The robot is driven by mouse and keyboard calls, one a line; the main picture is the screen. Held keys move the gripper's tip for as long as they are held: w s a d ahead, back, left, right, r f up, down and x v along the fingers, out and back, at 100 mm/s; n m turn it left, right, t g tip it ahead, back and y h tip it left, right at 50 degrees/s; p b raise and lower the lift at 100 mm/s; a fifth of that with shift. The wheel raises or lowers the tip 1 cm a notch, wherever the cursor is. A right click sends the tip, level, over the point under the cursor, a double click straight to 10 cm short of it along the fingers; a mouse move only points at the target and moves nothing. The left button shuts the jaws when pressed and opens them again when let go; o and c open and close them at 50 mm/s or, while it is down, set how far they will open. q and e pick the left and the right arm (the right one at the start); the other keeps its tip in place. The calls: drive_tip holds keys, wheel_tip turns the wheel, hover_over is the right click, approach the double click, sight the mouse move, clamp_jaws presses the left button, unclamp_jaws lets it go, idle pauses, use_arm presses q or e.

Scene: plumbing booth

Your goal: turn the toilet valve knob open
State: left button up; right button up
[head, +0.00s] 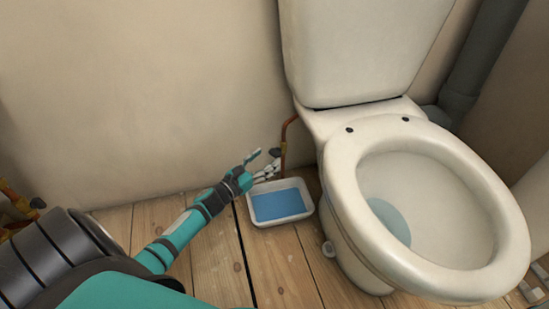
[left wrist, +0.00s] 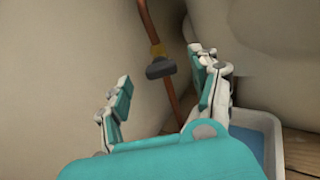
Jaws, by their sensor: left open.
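The valve knob (left wrist: 161,68) is a dark, flat handle on a copper pipe (left wrist: 172,95) beside the toilet; in the left wrist view it sits ahead of my left gripper, between the lines of its two fingers. My left gripper (left wrist: 160,88) is open and empty, its fingers apart and not visibly touching the knob. In the head view the left gripper (head: 268,162) reaches in front of the pipe, which rises to the toilet tank. The knob is small there and hard to make out. My right gripper is not in view.
The white toilet (head: 345,190) stands just right of the pipe. A white tray (head: 296,217) with blue water lies on the wooden floor below my left gripper. The beige wall (head: 150,90) is close behind. Other copper pipework (head: 14,198) shows at the far left.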

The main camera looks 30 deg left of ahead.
sight(273, 154)
use_arm(q)
drive_tip(key=shift+w+d+b, duration=0.2)
drive_tip(key=shift+w+b, duration=0.2)
drive_tip(key=shift+w, duration=0.8)
drive_tip(key=shift+w+d+b, duration=0.15)
drive_tip(key=shift+w+b, duration=0.25)
drive_tip(key=shift+w, duration=0.75)
drive_tip(key=c, duration=1.2)
